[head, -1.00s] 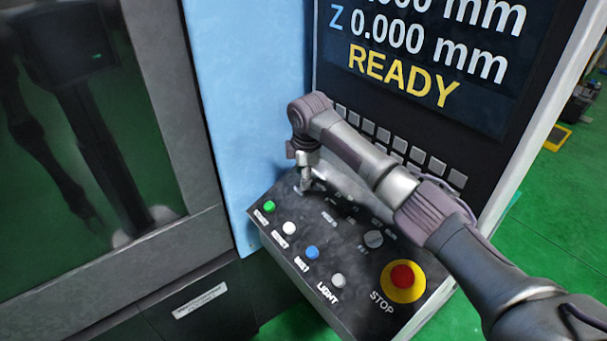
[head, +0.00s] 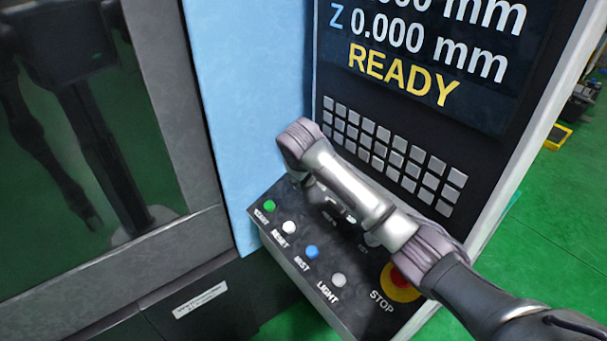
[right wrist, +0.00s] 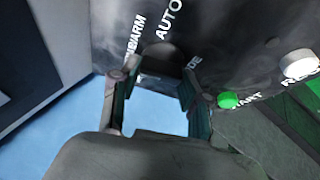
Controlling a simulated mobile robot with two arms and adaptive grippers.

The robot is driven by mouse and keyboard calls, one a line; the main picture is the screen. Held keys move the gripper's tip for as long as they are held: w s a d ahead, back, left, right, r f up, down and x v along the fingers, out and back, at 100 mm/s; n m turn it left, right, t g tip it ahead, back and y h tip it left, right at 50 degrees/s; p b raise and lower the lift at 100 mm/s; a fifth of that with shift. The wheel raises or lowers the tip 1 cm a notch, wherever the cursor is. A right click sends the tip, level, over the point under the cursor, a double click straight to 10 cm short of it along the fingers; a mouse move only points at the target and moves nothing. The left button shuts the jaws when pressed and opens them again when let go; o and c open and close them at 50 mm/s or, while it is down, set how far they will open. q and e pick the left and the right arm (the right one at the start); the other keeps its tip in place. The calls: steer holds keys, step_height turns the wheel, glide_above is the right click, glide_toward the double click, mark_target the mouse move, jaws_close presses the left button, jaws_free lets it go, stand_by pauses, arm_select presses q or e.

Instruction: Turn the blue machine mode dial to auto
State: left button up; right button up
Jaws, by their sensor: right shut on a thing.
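The machine's control panel (head: 262,228) lies under my right arm in the head view. In the right wrist view the mode dial (right wrist: 162,52) is a dark, dim round shape near the printed word AUTO, with part of another label ending in DE beside it. My right gripper (right wrist: 160,70) has a finger on each side of the dial and is shut on it. The dial's pointer and setting cannot be made out. In the head view my right wrist and forearm hide the dial and most of the gripper. My left gripper is not in view.
A green button (head: 269,206), white button (head: 288,228), blue button (head: 311,252) and grey LIGHT button (head: 338,280) line the panel's front. The red stop button (head: 402,280) is partly behind my arm. A keypad (head: 390,150) and a READY screen (head: 430,50) rise behind.

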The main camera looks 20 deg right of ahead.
steer(key=m+h, duration=0.1)
steer(key=m, duration=0.3)
steer(key=shift+a+m+t+h, duration=0.15)
steer(key=shift+m+t+h, duration=0.15)
steer(key=shift+h, duration=0.1)
steer(key=m+h, duration=0.1)
steer(key=m, duration=0.2)
steer(key=shift+f+b, duration=0.1)
steer(key=shift+b, duration=0.2)
steer(key=m+h+b, duration=0.1)
steer(key=m+b, duration=0.1)
steer(key=m, duration=0.1)
steer(key=shift+a+f+m+h, duration=0.1)
steer(key=shift+m+h, duration=0.2)
steer(key=shift+m, duration=0.1)
steer(key=m+g+h+b, duration=0.1)
steer(key=m+b, duration=0.1)
steer(key=m, duration=0.1)
steer(key=shift+w+m+b, duration=0.1)
steer(key=shift+m+b, duration=0.3)
steer(key=shift+m, duration=0.2)
steer(key=shift+r, duration=0.2)
steer(key=o, duration=1.1)
steer(key=shift+h, duration=0.3)
steer(key=shift+o, duration=0.2)
steer(key=shift+g, duration=0.3)
